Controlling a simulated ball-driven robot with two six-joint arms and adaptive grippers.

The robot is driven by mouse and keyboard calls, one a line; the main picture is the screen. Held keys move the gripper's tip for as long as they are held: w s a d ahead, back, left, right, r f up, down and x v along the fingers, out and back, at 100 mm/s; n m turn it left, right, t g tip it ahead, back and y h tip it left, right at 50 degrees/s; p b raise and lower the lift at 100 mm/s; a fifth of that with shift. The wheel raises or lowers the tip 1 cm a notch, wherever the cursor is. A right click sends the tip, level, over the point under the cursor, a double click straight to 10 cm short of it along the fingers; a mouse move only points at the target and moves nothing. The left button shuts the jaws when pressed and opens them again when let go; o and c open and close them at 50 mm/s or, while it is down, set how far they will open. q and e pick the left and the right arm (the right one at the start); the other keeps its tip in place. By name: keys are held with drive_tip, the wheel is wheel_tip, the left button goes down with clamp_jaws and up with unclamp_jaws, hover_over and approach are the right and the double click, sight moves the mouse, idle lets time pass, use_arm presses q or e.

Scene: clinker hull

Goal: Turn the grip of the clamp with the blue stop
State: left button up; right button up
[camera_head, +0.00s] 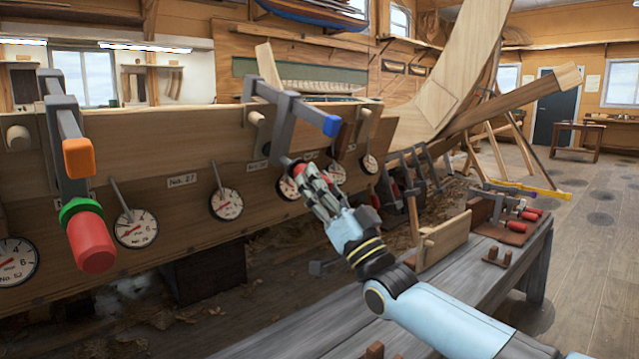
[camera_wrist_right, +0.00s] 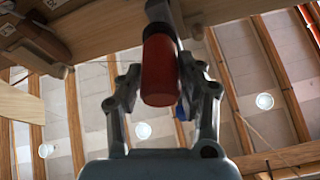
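The clamp with the blue stop (camera_head: 331,125) has a grey frame (camera_head: 283,120) and hangs on the upper edge of the wooden hull plank. Its red grip (camera_wrist_right: 160,72) shows clearly in the right wrist view. In the head view the grip is mostly hidden by my right gripper (camera_head: 303,178), which reaches up to it from below. In the right wrist view the two fingers of my right gripper (camera_wrist_right: 163,82) stand on either side of the grip, with a narrow gap at the left finger; contact on the right is unclear. My left gripper is not in view.
Another clamp with an orange stop (camera_head: 79,158) and a red grip (camera_head: 90,240) with a green ring stands at the left. Several dial gauges (camera_head: 226,204) line the plank.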

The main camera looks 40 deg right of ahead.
drive_tip(key=o, duration=0.4)
drive_tip(key=shift+c, duration=0.2)
drive_tip(key=v, duration=1.2)
